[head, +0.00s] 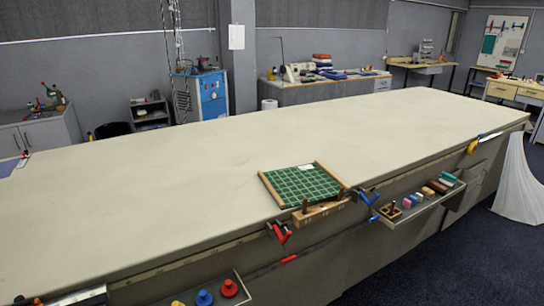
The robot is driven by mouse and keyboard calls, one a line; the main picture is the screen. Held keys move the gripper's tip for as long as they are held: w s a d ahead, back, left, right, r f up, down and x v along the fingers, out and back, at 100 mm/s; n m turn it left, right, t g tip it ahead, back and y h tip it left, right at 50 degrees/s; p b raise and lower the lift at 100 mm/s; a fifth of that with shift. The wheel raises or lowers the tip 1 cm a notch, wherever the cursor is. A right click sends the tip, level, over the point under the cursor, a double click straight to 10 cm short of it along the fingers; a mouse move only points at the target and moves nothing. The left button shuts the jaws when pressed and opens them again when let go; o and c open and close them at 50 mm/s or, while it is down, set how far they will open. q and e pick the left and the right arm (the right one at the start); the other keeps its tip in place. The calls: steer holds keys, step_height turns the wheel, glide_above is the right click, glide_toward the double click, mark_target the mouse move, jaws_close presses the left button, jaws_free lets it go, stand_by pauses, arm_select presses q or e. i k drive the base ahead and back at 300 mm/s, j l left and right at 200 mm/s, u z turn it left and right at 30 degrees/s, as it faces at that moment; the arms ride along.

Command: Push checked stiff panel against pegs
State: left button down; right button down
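The checked stiff panel (303,186) is dark green with a pale grid. It lies flat near the table's front edge, between two light wooden strips, one on its left (270,190) and one on its right (331,175). Two brown upright pegs, a left one (304,205) and a right one (340,194), stand by a wooden block (322,213) at the panel's near side. The panel's near edge is close to the pegs; I cannot tell whether it touches them. Neither of my grippers is in view.
The long cloth table (180,170) is otherwise clear. Red (279,232) and blue (368,197) clamps sit at its front edge on either side of the block. A front shelf (425,205) holds several small blocks; a lower tray (215,297) holds coloured knobs.

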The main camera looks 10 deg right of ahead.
mark_target(288, 187)
steer(key=l+u, duration=0.85)
steer(key=l, duration=0.15)
steer(key=k+l+u, duration=0.1)
steer(key=l+u, duration=0.3)
steer(key=k+l+u, duration=0.1)
steer(key=l, duration=0.35)
steer(key=k+l, duration=0.15)
steer(key=l, duration=0.3)
steer(key=k+l+u, duration=0.15)
steer(key=l, duration=0.3)
steer(key=k+l+u, duration=0.1)
steer(key=l, duration=0.3)
steer(key=k+l, duration=0.25)
steer(key=l, duration=0.15)
steer(key=k+l+u, duration=0.15)
steer(key=l, duration=0.3)
